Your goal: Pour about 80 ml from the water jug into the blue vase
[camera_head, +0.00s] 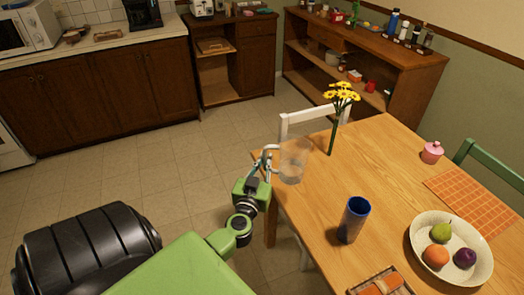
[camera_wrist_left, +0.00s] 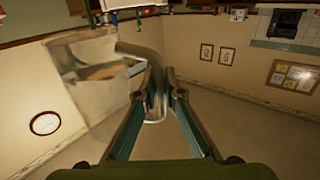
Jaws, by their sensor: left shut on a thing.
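The clear water jug (camera_head: 293,158) is at the table's left edge in the head view, roughly upright, with a little water visible low in it. I cannot tell whether its base touches the table. My left gripper (camera_head: 267,160) is shut on the jug's handle from the left. In the left wrist view the handle passes between the fingertips (camera_wrist_left: 158,88), and the jug's clear body (camera_wrist_left: 92,72) is left of them. The blue vase (camera_head: 354,220) stands upright on the table, to the right of and nearer than the jug; its inside is mostly hidden. My right gripper is not in view.
A fruit bowl (camera_head: 480,272) is right of the vase, and a small wooden tray (camera_head: 358,290) is in front. A pink pot (camera_head: 432,152) and orange placemat (camera_head: 475,207) lie farther right. Bare tabletop separates jug and vase.

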